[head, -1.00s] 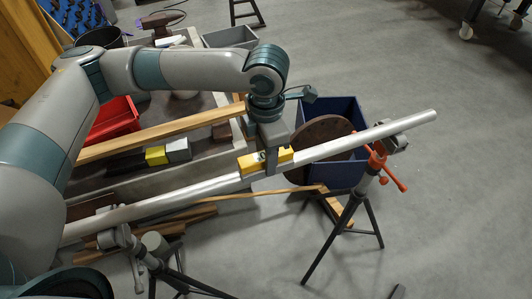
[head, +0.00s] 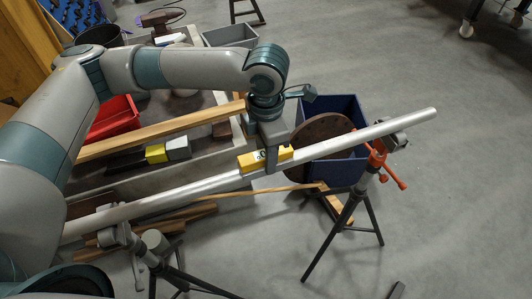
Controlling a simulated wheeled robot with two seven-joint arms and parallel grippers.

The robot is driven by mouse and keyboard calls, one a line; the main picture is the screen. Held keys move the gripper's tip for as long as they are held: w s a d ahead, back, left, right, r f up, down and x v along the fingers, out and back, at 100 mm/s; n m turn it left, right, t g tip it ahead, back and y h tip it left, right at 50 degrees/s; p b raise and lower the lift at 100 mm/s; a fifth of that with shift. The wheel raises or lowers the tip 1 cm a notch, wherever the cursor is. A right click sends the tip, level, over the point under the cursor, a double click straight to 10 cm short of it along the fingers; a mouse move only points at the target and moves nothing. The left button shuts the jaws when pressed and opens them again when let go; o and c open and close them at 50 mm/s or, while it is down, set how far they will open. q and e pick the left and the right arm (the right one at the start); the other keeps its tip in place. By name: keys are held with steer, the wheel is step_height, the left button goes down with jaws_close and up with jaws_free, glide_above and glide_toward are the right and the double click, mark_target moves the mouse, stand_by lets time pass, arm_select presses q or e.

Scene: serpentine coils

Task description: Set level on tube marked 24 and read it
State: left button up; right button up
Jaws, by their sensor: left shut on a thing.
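A long silver tube (head: 345,139) runs from lower left to upper right across two stands; I cannot read any mark on it. A yellow level (head: 279,158) lies along the tube near its middle and appears to rest on it. My left gripper (head: 270,162) points down at the level and is shut on it, hiding part of its face and its vial. My right gripper is not in view.
A stand with an orange clamp (head: 378,157) holds the tube's right end; a grey-headed stand (head: 118,236) is at lower left. A blue bin (head: 340,108) and brown disc (head: 322,136) are behind the tube. Grey floor at right is mostly clear.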

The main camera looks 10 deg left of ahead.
arm_select(q)
steer(key=shift+p, duration=0.35)
stand_by(0.7)
stand_by(0.6)
steer(key=o, duration=1.2)
steer(key=shift+o, duration=0.2)
steer(key=shift+r, duration=0.1)
steer(key=shift+r+p, duration=2.9)
steer(key=shift+p, duration=0.2)
steer(key=shift+s, duration=0.1)
